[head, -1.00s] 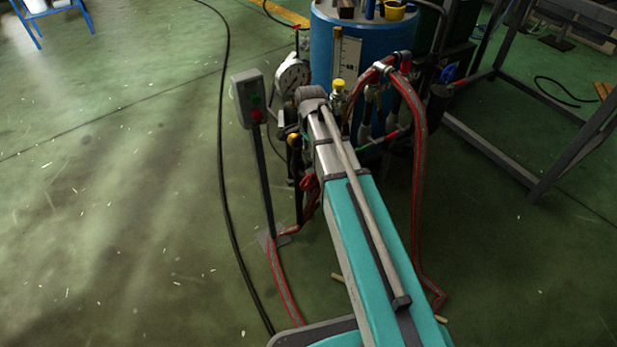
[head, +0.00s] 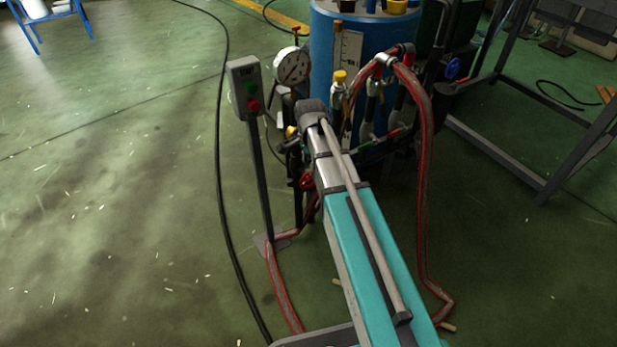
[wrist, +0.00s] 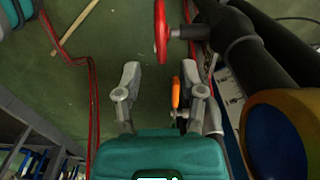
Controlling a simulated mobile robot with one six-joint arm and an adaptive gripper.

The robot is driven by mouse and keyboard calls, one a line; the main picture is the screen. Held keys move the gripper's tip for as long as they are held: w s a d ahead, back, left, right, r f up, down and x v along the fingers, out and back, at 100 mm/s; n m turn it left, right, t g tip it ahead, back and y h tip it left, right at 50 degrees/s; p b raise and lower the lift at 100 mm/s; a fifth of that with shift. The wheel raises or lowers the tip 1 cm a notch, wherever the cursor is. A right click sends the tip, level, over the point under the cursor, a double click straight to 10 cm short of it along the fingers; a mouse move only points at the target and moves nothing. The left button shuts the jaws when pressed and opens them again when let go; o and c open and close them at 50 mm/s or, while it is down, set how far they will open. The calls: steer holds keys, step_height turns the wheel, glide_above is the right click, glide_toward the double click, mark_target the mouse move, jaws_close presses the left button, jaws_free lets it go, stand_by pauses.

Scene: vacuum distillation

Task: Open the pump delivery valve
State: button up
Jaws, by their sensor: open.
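A red handwheel (wrist: 161,32) on a dark pipe fitting shows nearly edge-on in the wrist view, ahead of the fingertips. A red handle (head: 307,180) shows beside my arm in the head view; I cannot tell whether it is the same part. An orange lever-like part (wrist: 176,93) lies between my fingers in the picture, nearer the right one. No label shows which part is the delivery valve. My gripper (wrist: 163,76) is open with nothing clamped. I cannot tell whether it touches the orange part. In the head view my arm hides the gripper.
Dark pipes (wrist: 246,50) and a large blue-and-orange round part (wrist: 275,135) crowd the right of the wrist view. A button box (head: 244,88) on a post, a dial gauge (head: 292,66), red-striped hoses (head: 424,190) and a blue tank (head: 385,38) surround my arm. Left floor is mostly clear.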

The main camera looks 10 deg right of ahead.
mark_target(309, 172)
steer(key=shift+f+b, duration=2.15)
steer(key=shift+f, duration=0.3)
